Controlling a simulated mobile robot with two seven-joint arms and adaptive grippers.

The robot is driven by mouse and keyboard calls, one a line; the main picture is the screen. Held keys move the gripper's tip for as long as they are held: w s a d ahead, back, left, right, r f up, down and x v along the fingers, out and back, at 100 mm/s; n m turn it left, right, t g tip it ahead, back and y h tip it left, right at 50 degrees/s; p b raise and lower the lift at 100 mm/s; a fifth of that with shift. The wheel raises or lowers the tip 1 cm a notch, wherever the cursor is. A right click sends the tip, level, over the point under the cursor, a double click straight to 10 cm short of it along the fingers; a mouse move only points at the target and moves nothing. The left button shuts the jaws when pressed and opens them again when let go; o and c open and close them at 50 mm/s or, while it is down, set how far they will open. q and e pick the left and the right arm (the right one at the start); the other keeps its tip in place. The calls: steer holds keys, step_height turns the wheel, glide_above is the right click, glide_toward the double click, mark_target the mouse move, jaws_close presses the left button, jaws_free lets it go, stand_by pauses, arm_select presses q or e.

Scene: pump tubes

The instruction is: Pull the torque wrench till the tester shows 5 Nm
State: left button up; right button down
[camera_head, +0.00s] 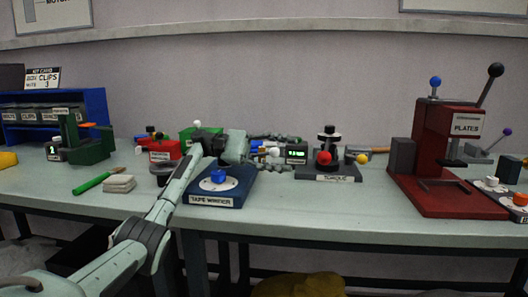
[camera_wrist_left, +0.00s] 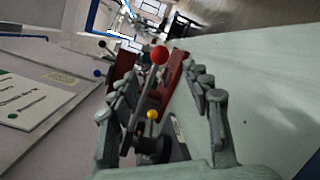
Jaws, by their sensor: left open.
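The torque tester (camera_head: 335,179), a dark base marked TORQUE with a black column, stands mid-bench. A red ball (camera_head: 323,157) and a yellow ball (camera_head: 362,159) show at it. In the left wrist view the red ball (camera_wrist_left: 159,55) tops a grey lever, and the yellow ball (camera_wrist_left: 152,114) sits lower. A box with a lit green display (camera_head: 297,153) stands just left of the tester; its digits are too small to read surely. My left gripper (camera_head: 276,148) is open, left of the tester, its fingers pointing right; in the wrist view the lever shows between its fingers (camera_wrist_left: 162,75), without clear contact.
A blue tape winder (camera_head: 215,197) lies below my left wrist. A red plates press (camera_head: 447,150) stands to the right. Green and red boxes, a blue rack (camera_head: 97,107) and a green-handled tool (camera_head: 91,184) lie to the left. The bench front before the tester is clear.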

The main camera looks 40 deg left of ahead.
arm_select(q)
steer(key=v, duration=0.6)
steer(key=shift+a, duration=0.4)
